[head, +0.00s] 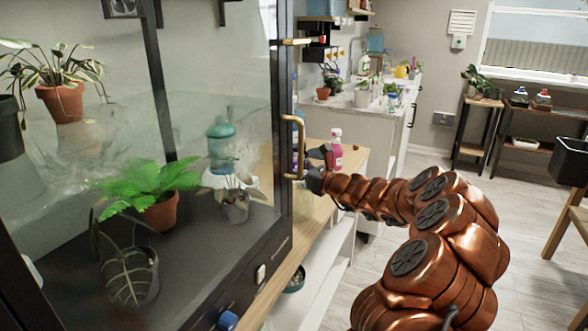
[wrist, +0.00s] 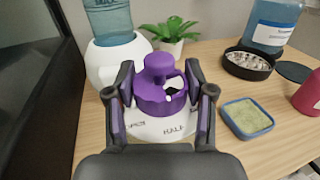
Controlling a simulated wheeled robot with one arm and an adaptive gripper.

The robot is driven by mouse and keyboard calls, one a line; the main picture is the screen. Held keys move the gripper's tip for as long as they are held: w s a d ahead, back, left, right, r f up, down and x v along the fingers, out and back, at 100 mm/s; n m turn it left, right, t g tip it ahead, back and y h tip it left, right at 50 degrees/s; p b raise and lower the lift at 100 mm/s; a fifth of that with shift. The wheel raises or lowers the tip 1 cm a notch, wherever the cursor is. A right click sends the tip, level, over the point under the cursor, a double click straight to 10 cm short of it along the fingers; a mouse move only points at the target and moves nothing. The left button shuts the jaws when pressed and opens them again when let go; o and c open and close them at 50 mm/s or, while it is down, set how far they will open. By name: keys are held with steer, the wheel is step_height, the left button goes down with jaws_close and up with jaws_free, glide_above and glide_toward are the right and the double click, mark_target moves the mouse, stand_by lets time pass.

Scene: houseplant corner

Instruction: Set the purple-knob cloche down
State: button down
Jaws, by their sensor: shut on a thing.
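My gripper (wrist: 160,82) has one dark, purple-padded finger on each side of a purple piece. This piece, the purple-knob cloche (wrist: 161,97) as far as I can tell, has a rounded top, a wider lower part and a loop at its right. No clear dome can be made out. Whether the piece touches the disc I cannot tell. In the head view my gripper (head: 320,165) is over the wooden counter, just right of the glass cabinet's brass handle, and what it holds is hidden.
In the wrist view, a white-based blue bottle (wrist: 112,30) and a potted plant (wrist: 172,35) stand behind. A black dish (wrist: 248,64), a blue tray (wrist: 247,118) and a pink bottle (wrist: 309,95) are at right. The glass cabinet (head: 225,105) stands left in the head view.

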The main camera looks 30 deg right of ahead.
steer(key=shift+c, duration=2)
jaws_free()
steer(key=shift+f, duration=0.1)
steer(key=v, duration=1.2)
